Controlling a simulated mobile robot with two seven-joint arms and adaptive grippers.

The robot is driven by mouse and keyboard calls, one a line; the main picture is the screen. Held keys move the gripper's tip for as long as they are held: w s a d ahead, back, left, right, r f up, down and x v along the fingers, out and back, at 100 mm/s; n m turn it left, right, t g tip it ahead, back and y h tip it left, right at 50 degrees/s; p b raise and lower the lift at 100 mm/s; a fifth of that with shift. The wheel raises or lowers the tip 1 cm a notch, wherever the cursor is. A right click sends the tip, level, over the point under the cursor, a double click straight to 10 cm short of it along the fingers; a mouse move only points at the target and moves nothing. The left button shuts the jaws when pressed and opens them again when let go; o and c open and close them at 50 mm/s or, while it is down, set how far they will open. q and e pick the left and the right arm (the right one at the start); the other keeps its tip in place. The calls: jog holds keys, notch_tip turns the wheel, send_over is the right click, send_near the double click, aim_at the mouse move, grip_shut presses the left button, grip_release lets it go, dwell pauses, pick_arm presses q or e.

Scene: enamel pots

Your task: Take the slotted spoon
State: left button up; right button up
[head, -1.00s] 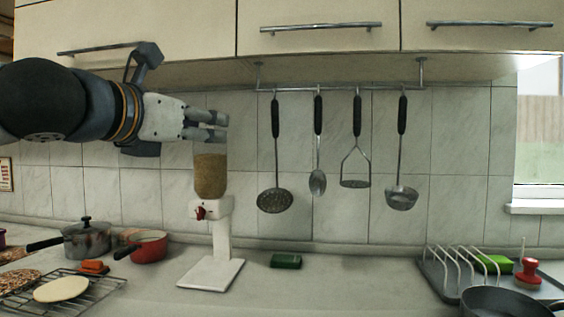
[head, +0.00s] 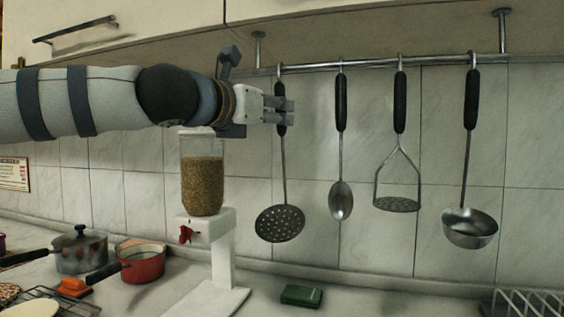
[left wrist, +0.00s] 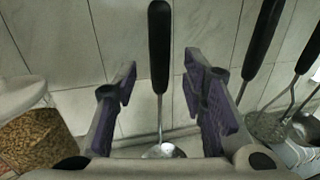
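The slotted spoon (head: 280,223) hangs by its black handle at the left end of the wall rail, its round pierced head downward. My left gripper (head: 280,109) overlaps its handle in the head view. In the left wrist view my left gripper (left wrist: 160,75) is open, and the black handle (left wrist: 159,45) lines up with the gap between its two fingers. I see no finger touching it. The lower end of that tool is partly hidden by the gripper. My right gripper is in neither view.
A spoon (head: 341,200), a masher (head: 396,204) and a ladle (head: 470,228) hang to the right on the rail (head: 370,64). A grain dispenser (head: 203,185) stands below my left arm. Pots (head: 82,250) and a green block (head: 301,295) are on the counter.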

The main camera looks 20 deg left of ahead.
aim_at(281, 129)
pick_arm(q)
jog(key=x, duration=0.4)
jog(key=shift+w, duration=0.1)
grip_shut()
